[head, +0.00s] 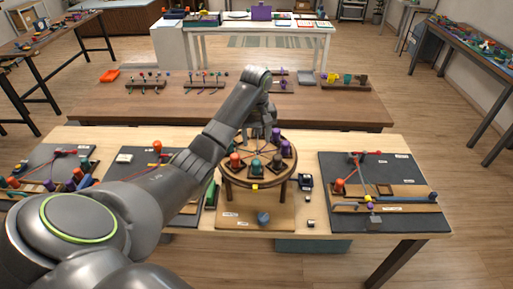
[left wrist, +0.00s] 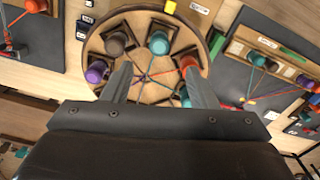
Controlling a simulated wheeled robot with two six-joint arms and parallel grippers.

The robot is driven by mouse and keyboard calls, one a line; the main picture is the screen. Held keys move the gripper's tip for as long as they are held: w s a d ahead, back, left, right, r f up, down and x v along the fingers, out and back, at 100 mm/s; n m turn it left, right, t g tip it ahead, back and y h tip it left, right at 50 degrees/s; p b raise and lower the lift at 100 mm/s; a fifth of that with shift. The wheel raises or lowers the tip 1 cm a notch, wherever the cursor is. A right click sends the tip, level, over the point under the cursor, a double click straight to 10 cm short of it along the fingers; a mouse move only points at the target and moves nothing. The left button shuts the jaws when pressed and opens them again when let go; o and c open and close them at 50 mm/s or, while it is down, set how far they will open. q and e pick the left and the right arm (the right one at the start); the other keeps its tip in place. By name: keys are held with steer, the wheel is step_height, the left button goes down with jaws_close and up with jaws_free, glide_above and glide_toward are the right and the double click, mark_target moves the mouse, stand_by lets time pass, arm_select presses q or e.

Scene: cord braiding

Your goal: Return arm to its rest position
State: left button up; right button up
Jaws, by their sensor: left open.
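My left gripper (head: 262,133) is over the far part of a round wooden braiding disc (head: 234,178). Its two fingers are apart in the left wrist view (left wrist: 158,72), with nothing held between them. On the disc stand an orange bobbin (head: 236,160), a teal bobbin (head: 256,166), a brown bobbin (head: 278,167) and purple bobbins (head: 285,149). Coloured cords (left wrist: 147,77) run from the bobbins to the disc's middle. My left arm crosses the left half of the head view and hides part of the table. My right gripper is not seen.
A dark board with pegs and cords (head: 410,215) lies at right on the light table (head: 310,146). Another dark board (head: 52,160) lies at left. A brown bench (head: 220,108) with small racks stands behind.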

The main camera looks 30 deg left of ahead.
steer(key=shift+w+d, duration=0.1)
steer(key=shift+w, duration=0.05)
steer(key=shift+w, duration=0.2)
